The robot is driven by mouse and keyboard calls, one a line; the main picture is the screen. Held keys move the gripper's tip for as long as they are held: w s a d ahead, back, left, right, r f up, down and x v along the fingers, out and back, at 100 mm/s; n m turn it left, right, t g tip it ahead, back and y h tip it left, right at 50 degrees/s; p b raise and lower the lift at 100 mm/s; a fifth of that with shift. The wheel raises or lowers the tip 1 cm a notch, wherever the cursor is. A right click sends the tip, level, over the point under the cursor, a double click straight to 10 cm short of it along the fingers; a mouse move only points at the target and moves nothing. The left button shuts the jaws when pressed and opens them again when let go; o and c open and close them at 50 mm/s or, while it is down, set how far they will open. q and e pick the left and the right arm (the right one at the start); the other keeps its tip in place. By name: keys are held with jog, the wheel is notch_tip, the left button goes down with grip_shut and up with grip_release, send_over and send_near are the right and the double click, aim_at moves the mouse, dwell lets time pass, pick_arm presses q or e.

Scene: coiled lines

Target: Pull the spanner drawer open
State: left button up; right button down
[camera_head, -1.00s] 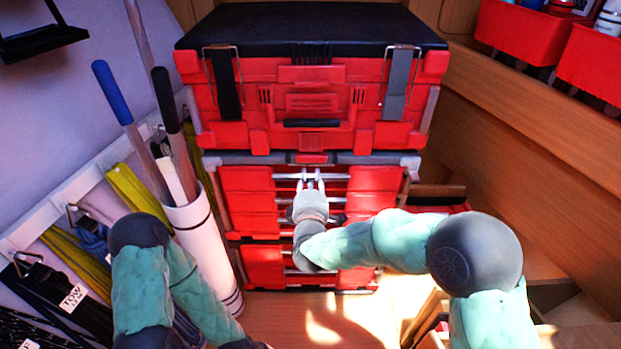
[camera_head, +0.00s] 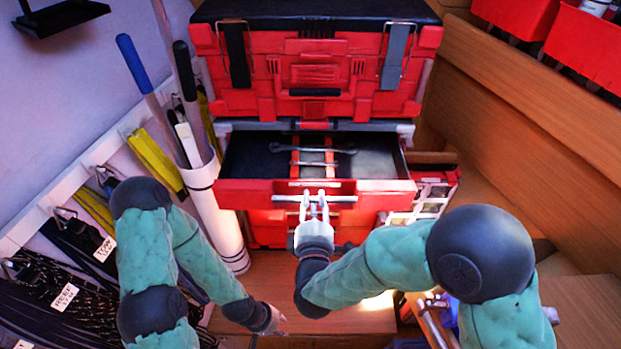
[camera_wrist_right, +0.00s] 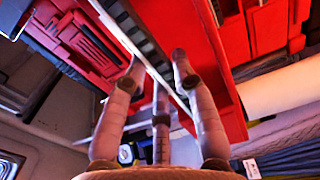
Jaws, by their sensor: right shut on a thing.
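The red spanner drawer (camera_head: 247,200) stands pulled out from the tool chest. A long metal spanner (camera_head: 335,151) and a second one (camera_head: 312,163) lie across its dark inside. My right gripper (camera_head: 314,200) is shut on the drawer's metal handle bar (camera_head: 343,198) at the front. In the right wrist view my right gripper's fingers (camera_wrist_right: 156,72) reach to the red drawer front, with the grip itself partly hard to make out. My left gripper (camera_head: 278,324) hangs low, left of my right arm and away from the drawer; its fingers are too small to read.
A red case (camera_head: 315,65) with a black lid sits above the drawer. A white tube (camera_head: 214,205) holding poles stands close on the left, near hanging coiled lines (camera_head: 75,290). A small open tray (camera_head: 428,192) lies right of the drawer. Wooden walls close the right side.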

jog(key=shift+s+r+p, duration=0.2)
jog(key=shift+s+p, duration=0.15)
jog(key=shift+s, duration=1.4)
jog(key=c, duration=1)
grip_release()
jog(key=shift+f, duration=0.1)
jog(key=shift+s+a, duration=0.1)
jog(key=shift+s, duration=5.95)
